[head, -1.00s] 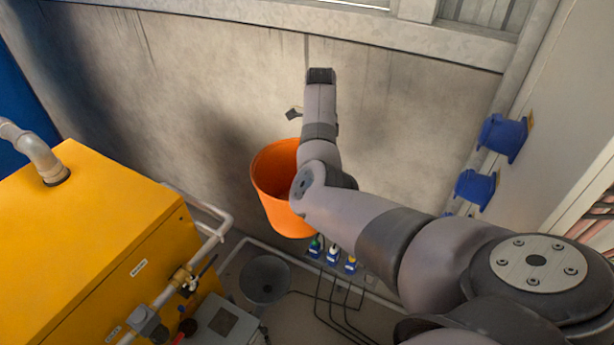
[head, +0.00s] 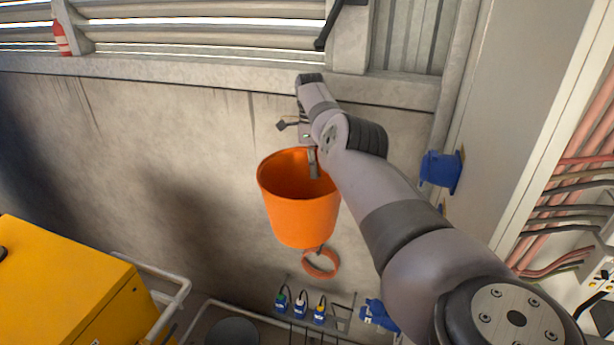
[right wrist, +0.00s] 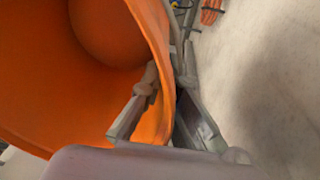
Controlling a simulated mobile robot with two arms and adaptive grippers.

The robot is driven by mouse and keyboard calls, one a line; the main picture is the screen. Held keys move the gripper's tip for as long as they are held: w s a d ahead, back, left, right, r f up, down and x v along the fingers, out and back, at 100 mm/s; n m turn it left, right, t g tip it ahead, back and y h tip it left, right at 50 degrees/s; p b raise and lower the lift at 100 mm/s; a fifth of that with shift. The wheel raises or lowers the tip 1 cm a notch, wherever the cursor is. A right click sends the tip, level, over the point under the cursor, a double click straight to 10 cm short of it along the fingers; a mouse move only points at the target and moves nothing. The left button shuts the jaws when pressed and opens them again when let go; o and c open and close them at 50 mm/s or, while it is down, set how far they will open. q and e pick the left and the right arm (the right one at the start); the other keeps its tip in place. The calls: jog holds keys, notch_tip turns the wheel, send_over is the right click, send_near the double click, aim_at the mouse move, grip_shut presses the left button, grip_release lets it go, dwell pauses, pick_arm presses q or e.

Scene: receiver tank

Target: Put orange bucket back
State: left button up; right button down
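The orange bucket (head: 300,215) hangs upright in the air in front of the concrete wall in the head view. My right gripper (head: 313,163) is at its rim on the far right side, partly hidden behind my right arm. In the right wrist view the bucket (right wrist: 60,85) fills the left side. There the fingers of my right gripper (right wrist: 165,100) lie on either side of the bucket wall, one inside and one outside, pinching the rim. My left gripper is not in view.
An orange ring (head: 320,262) is on the wall below the bucket. Bottles (head: 300,306) with coloured caps stand in a rack underneath. A yellow cabinet (head: 70,290) stands at left, a blue socket (head: 441,171) at right. A ledge (head: 200,78) runs along the top of the wall.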

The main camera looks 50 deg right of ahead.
jog(key=shift+s+d+r+n, duration=0.1)
jog(key=shift+s+d+n, duration=0.3)
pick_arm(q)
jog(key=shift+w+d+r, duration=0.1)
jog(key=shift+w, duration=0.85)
pick_arm(e)
jog(key=shift+w, duration=0.1)
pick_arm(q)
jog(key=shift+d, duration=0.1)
pick_arm(e)
jog(key=shift+a+f, duration=0.15)
jog(key=shift+f, duration=0.05)
